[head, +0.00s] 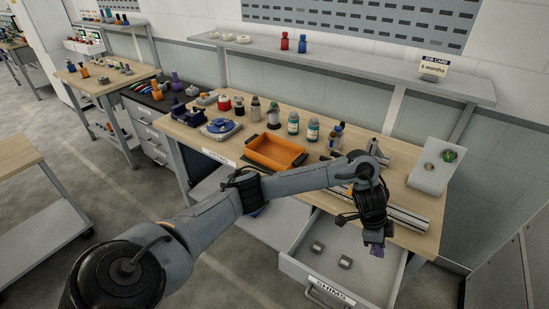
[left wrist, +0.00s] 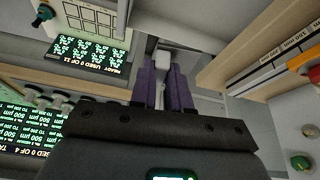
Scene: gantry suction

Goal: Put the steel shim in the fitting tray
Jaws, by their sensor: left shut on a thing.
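My left gripper (head: 377,251) reaches down over the open drawer labelled SHIMS (head: 291,266), at its right side. In the left wrist view its purple fingers (left wrist: 163,75) are closed on a small light grey piece, which looks like the steel shim (left wrist: 163,58). The head view does not show this piece clearly. Two small grey pieces (head: 317,247) (head: 345,262) lie in the drawer, to the left of the gripper. The orange fitting tray (head: 262,163) sits on the bench top, left of my forearm, and looks empty. My right gripper is not in view.
Bottles (head: 293,123) and small jars stand behind and left of the tray. A blue round device (head: 221,126) is further left. A metal rail (head: 408,217) lies on the bench above the drawer. A grey panel with buttons (head: 433,168) stands at the bench's right end.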

